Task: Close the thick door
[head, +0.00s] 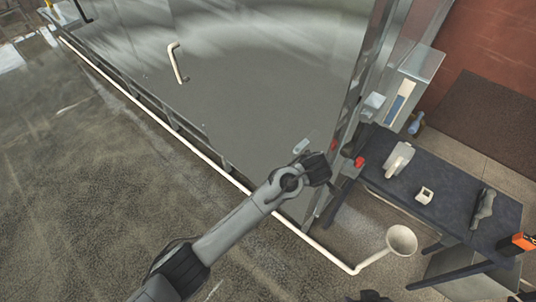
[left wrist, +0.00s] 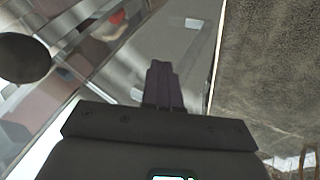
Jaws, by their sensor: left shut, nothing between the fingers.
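A large grey metal panel (head: 255,85), which looks like the thick door, fills the upper middle of the head view. It has a pale bent handle (head: 177,63) on its left part. I cannot tell how far the door stands open. My left gripper (head: 318,168) is at the panel's lower right end, close to a small pale fitting (head: 302,146). Whether it touches the panel is unclear. In the left wrist view its dark fingers (left wrist: 163,85) are together and empty, with a shiny metal and glass-like surface beyond them. My right gripper is not in view.
A dark table (head: 450,190) at the right carries a white scoop-like item (head: 399,159), a small white block (head: 425,195) and a dark tool (head: 484,206). A white pipe with a funnel (head: 401,240) runs along the floor. The floor at left is clear.

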